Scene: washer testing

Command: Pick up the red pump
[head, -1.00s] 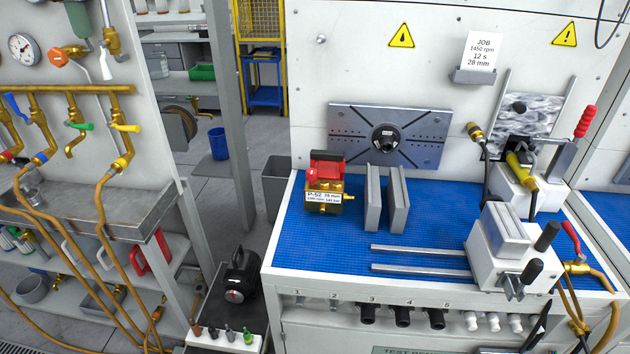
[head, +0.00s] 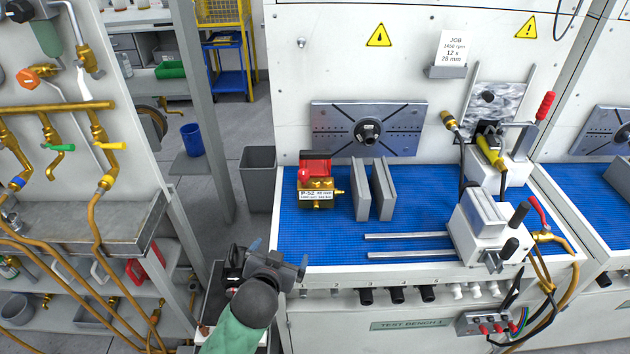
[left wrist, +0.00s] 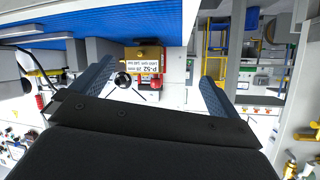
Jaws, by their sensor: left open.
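The red pump (head: 316,180) has a red top, a brass body and a white label reading P-52. It stands on the blue mat (head: 300,232) at the left end of the test bench. My left gripper (head: 279,258) is in front of the bench's left front corner, below and left of the pump, and apart from it. In the left wrist view the picture is upside down; the pump (left wrist: 143,62) shows between the two open fingers (left wrist: 150,88), some distance beyond them. Nothing is between the fingers. My right gripper is not in view.
Two grey upright plates (head: 372,190) stand just right of the pump. A slotted grey plate (head: 330,118) is on the wall behind it. Two metal rails (head: 408,245) and a white vise-like unit (head: 485,225) are further right. A grey bin (head: 258,178) stands left of the bench.

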